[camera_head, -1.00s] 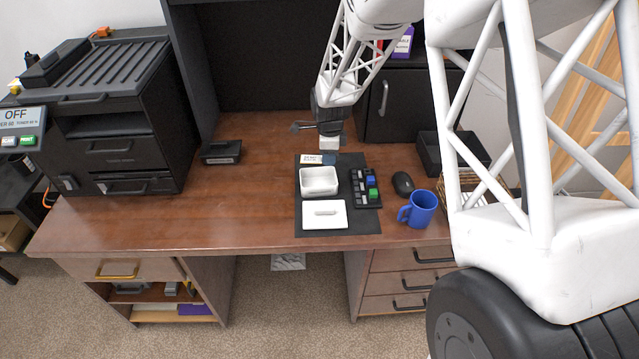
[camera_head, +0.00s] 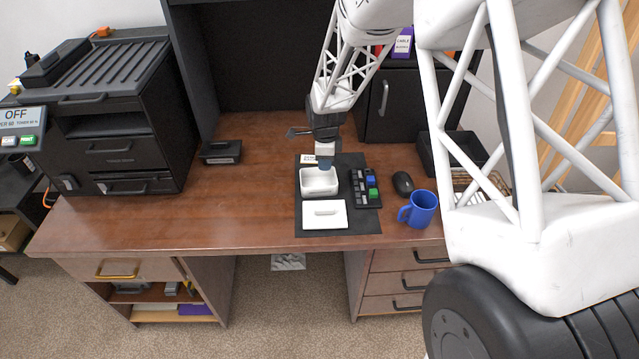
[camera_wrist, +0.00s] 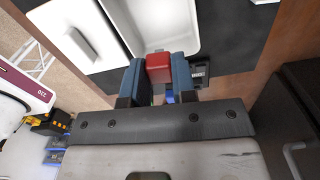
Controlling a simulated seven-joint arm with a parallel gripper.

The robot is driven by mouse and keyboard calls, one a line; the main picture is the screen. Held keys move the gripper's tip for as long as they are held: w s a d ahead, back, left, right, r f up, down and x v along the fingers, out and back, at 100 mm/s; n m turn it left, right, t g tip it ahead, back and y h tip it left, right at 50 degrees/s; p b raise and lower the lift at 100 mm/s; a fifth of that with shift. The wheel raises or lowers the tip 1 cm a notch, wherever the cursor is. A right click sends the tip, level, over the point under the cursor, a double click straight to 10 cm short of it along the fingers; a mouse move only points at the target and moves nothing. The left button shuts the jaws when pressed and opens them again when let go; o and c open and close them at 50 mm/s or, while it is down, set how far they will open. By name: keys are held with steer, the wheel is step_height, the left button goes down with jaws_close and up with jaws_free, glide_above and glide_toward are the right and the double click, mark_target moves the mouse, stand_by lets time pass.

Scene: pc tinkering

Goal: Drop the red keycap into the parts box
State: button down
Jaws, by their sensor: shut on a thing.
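The red keycap (camera_wrist: 159,68) is held between the two blue fingers of my gripper (camera_wrist: 160,78) in the wrist view. In the head view my gripper (camera_head: 325,163) is shut at the back edge of the open white parts box (camera_head: 319,191), and the keycap is hidden there. The box also shows in the wrist view (camera_wrist: 188,30), with the keycap overlapping its rim in the picture. The gap in height between keycap and box is hard to tell. The box interior looks empty where visible.
A white lid (camera_head: 325,222) with a handle lies in front of the box on a black mat (camera_head: 340,232). A small keypad (camera_head: 367,190) with coloured keys, a black mouse (camera_head: 402,183) and a blue mug (camera_head: 420,210) are to the right.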

steer(key=shift+f, duration=2.05)
steer(key=c, duration=0.8)
jaws_free()
steer(key=shift+c, duration=0.2)
steer(key=shift+r, duration=3.9)
